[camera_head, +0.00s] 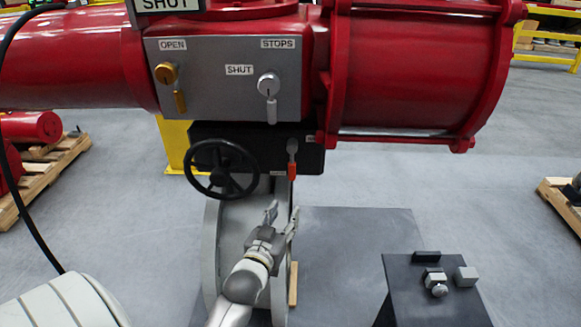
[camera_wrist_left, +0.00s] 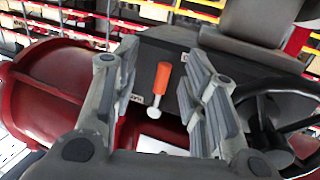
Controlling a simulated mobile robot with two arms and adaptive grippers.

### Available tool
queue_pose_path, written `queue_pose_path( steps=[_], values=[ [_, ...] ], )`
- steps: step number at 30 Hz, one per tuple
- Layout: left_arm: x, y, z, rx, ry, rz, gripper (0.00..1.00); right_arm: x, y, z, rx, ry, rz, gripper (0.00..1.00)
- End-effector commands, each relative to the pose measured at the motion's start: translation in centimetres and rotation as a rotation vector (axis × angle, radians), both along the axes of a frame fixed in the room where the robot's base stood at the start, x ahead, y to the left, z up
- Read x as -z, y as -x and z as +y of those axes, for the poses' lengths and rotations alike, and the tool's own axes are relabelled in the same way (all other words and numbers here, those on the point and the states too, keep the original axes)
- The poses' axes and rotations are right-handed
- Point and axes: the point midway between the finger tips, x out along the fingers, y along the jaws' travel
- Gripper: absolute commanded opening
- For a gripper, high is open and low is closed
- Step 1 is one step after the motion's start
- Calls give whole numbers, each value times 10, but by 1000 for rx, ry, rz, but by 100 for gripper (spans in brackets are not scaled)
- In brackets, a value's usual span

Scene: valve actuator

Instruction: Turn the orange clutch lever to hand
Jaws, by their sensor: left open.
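The orange clutch lever (camera_head: 291,170) hangs from a grey pivot on the front of a black gearbox (camera_head: 240,150), with its orange grip pointing down. In the left wrist view the orange grip (camera_wrist_left: 162,77) and its pale round pivot show between my fingers and beyond them. My left gripper (camera_head: 283,212) is open and empty, just below the lever and apart from it. Its two spread fingers also show in the left wrist view (camera_wrist_left: 163,88). Small labels sit beside the lever, too small to read. My right gripper is not in view.
A black handwheel (camera_head: 221,168) stands left of the lever, close to my left gripper. The red actuator (camera_head: 415,70) and a grey panel (camera_head: 225,75) with OPEN, SHUT and STOPS labels are above. A dark stand (camera_head: 430,290) with small parts is at lower right.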

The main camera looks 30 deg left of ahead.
Motion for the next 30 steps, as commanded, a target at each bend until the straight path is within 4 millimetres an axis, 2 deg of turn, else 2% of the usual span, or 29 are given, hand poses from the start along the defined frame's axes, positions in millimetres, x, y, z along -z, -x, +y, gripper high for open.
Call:
queue_pose_path(
  steps=[1,3,6,11,24,30],
  values=[
    [-23,2,5,-12,-7,-34,40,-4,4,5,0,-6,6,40],
    [-42,5,9,-23,-15,-67,40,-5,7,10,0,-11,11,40],
    [-55,5,12,-31,-20,-90,40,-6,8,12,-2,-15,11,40],
    [-59,-6,16,-32,-23,-95,40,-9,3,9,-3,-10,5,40],
    [-59,-73,36,-32,-23,-93,40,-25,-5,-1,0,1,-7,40],
    [-57,-90,41,-32,-23,-93,40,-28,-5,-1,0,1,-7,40]
  ],
)
